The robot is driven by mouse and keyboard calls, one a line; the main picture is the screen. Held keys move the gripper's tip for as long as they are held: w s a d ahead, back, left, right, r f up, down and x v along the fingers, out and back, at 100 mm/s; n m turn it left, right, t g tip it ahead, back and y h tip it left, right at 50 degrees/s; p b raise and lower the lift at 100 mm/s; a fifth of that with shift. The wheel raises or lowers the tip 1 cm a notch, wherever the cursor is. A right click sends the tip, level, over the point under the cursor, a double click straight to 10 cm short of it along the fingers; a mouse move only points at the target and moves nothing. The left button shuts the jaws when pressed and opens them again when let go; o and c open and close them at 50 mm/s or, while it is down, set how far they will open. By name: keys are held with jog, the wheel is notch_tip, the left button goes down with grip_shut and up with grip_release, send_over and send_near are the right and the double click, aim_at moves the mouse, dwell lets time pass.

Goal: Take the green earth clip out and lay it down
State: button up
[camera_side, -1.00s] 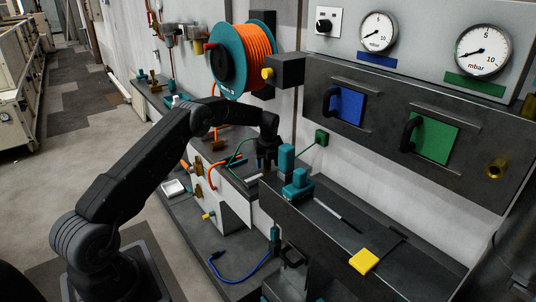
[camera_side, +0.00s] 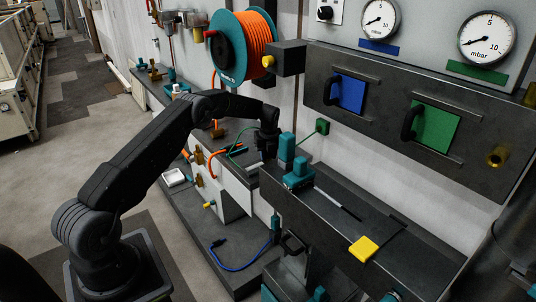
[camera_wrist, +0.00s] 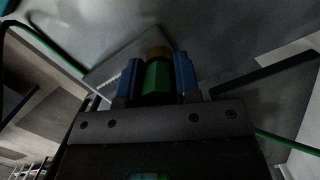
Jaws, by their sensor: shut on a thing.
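My gripper (camera_side: 267,150) hangs pointing down over the dark ledge in the middle of the side view, left of the teal blocks. In the wrist view my gripper (camera_wrist: 158,80) has its two blue fingertips closed on the sides of the green earth clip (camera_wrist: 157,78). The clip has a brass-coloured end beyond the fingertips. In the side view the clip is hidden by my gripper. A green cable (camera_side: 308,135) runs from behind my gripper to a small green box (camera_side: 323,126) on the wall.
Teal blocks (camera_side: 299,174) stand close right of my gripper on a dark trough (camera_side: 400,205) with a yellow tab (camera_side: 363,249). An orange hose reel (camera_side: 240,45) hangs above and behind. A blue cable (camera_side: 238,267) lies on the low step.

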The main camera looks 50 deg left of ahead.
jog(key=o, duration=0.3)
jog(key=c, duration=0.4)
jog(key=shift+c, duration=0.2)
jog(key=shift+r, duration=0.25)
jog(key=shift+r, duration=0.4)
jog(key=shift+r, duration=0.3)
jog(key=shift+r, duration=0.35)
jog(key=shift+r, duration=0.35)
jog(key=shift+r, duration=0.8)
